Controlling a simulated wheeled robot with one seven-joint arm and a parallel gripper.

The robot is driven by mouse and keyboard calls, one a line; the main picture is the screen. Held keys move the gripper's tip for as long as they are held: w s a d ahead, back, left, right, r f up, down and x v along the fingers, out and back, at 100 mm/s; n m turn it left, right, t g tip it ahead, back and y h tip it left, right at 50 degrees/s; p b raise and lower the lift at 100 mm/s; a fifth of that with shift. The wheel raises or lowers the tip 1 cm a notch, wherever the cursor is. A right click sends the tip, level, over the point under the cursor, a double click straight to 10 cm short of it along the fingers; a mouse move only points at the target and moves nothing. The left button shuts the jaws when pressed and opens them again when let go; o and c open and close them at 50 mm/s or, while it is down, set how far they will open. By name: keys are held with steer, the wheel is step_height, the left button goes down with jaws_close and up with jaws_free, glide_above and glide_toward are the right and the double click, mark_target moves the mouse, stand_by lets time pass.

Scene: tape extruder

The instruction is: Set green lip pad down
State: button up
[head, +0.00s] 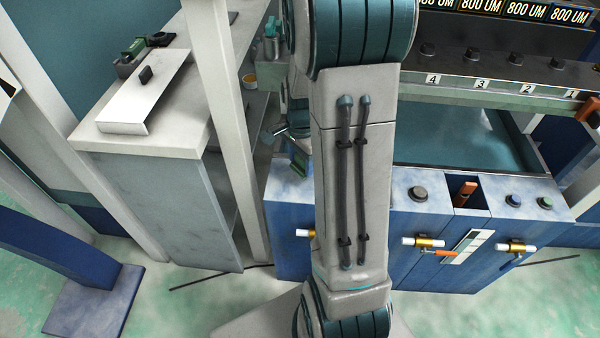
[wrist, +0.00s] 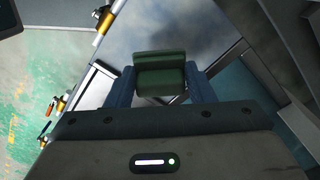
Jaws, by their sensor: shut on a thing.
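The green lip pad (wrist: 160,75) is a small dark green block with a raised back part. My gripper (wrist: 160,84) is shut on it, with one blue finger at each side. In the wrist view the pad is over a blue-grey surface (wrist: 185,32), and I cannot tell whether it touches it. In the head view a bit of the green pad (head: 300,160) shows just left of my arm, by the blue machine cabinet. My arm hides most of the gripper there.
The blue cabinet (head: 420,225) has dark knobs and brass-and-white fittings along its front. A grey bench (head: 178,140) at the left carries a white sloped plate (head: 145,92) and another green piece (head: 133,47). White posts (head: 222,120) stand between bench and cabinet.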

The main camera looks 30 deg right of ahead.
mark_target(301, 168)
steer(key=shift+f+b, duration=0.45)
steer(key=shift+f, duration=1.55)
steer(key=shift+f, duration=0.15)
steer(key=o, duration=0.9)
steer(key=shift+o, duration=0.2)
